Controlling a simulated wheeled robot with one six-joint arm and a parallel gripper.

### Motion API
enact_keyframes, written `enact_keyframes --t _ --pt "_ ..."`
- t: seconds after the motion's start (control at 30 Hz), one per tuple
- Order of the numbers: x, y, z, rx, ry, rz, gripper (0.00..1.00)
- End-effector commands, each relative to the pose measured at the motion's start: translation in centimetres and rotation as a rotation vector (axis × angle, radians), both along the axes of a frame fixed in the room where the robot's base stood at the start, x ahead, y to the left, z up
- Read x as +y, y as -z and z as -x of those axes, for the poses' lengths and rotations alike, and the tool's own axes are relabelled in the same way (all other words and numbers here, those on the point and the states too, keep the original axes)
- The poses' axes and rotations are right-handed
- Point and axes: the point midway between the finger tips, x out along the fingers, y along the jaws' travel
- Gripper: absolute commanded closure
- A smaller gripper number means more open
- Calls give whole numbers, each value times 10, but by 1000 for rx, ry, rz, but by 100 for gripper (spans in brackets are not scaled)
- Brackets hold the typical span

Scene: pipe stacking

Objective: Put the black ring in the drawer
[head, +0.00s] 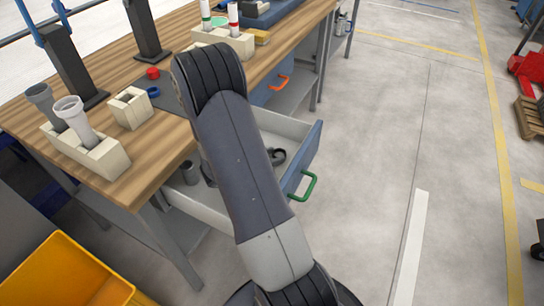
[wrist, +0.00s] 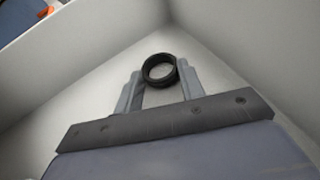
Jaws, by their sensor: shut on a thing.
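The black ring (wrist: 160,71) is between the fingertips of my gripper (wrist: 158,78) in the wrist view, and the gripper is shut on it. The pale inside walls of the open drawer (wrist: 245,40) surround them. I cannot tell whether the ring touches the drawer floor. In the head view the drawer with the blue front and green handle (head: 308,186) is pulled out below the table. My arm hides much of its inside. A dark curved thing (head: 279,156) shows in the drawer, perhaps the ring or part of my gripper.
The wooden table (head: 160,175) carries pale blocks with pipes (head: 98,160), a red ring (head: 153,73) and a blue ring (head: 153,92). Another blue drawer front with an orange handle (head: 279,83) is farther back. A yellow bin (head: 65,275) stands lower left.

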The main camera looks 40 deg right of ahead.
Motion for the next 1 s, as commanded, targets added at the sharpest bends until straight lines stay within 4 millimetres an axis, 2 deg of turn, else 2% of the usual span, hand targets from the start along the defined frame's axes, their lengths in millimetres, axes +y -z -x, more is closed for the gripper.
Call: enact_keyframes --t 0.17,0.2,0.47,0.8,1.0 --pt "0 4 0 0 0 0 84" --pt "0 4 0 0 0 0 62" --pt "0 2 0 1 0 0 41" --pt "0 -3 0 1 0 0 41" --pt "30 -14 -1 0 -6 0 41"
